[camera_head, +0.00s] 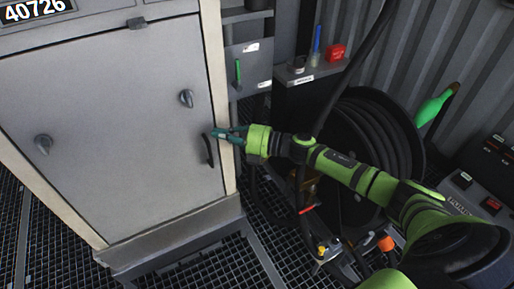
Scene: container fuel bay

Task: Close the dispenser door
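The dispenser door (110,130) is a large grey panel at the left of the head view, and it looks flush with its pale frame. I cannot tell whether the fingers touch the handle or are shut. My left gripper is not in view.
A black hose reel (400,130) stands behind my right arm. A shelf (310,72) holds a red block (335,52) and small items. A green nozzle (436,105) is at the right. Grating floor (215,268) lies open below the dispenser.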

